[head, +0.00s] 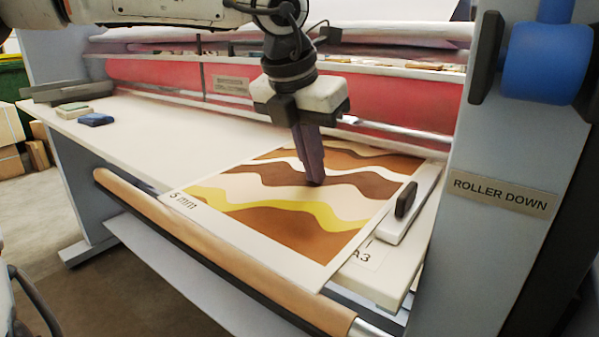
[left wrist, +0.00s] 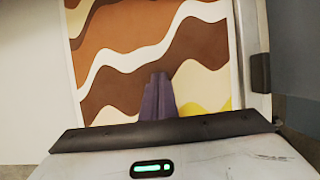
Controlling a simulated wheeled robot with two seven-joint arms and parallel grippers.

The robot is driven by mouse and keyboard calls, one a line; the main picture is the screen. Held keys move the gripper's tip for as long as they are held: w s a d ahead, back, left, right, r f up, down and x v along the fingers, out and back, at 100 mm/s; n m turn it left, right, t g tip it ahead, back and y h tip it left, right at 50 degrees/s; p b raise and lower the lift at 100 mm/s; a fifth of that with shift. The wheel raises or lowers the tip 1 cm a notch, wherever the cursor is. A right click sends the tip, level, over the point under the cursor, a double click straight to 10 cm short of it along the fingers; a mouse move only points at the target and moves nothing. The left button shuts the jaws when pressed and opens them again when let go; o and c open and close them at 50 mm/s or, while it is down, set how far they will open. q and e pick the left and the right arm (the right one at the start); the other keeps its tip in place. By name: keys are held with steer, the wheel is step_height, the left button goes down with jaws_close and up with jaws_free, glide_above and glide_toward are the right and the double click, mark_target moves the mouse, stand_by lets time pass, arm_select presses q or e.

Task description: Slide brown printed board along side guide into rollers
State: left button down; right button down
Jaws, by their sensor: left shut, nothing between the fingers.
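The brown printed board (head: 300,200), with wavy brown, cream and yellow bands and a "5 mm" mark, lies flat on the feed table. Its right edge lies along the white side guide (head: 418,208), which carries a dark knob; I cannot tell whether they touch. The red rollers (head: 150,76) run behind the board. My left gripper (head: 316,183) is shut and empty, fingertips pointing down at the board's middle; contact is unclear. In the left wrist view the closed fingers (left wrist: 158,98) show over the board (left wrist: 130,50), with the guide (left wrist: 250,50) at right. My right gripper is out of view.
A "ROLLER DOWN" label (head: 500,193) and a blue roller knob (head: 540,62) are on the right side post. Small blocks (head: 95,119) lie at the table's left end. A tan bar (head: 215,245) runs along the front.

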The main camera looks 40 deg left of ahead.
mark_target(351, 160)
arm_select(q)
steer(key=shift+w+a+p, duration=0.15)
steer(key=shift+w+p, duration=0.5)
steer(key=shift+w, duration=1.25)
steer(key=shift+w, duration=0.1)
steer(key=shift+w+a+p, duration=0.15)
steer(key=shift+w+p, duration=0.5)
steer(key=shift+w, duration=0.55)
steer(key=shift+w+f, duration=0.15)
steer(key=shift+w, duration=0.5)
steer(key=shift+w+p, duration=0.45)
steer(key=shift+p, duration=0.2)
steer(key=shift+w+a+p, duration=0.2)
steer(key=shift+w+p, duration=0.6)
steer(key=shift+w, duration=0.75)
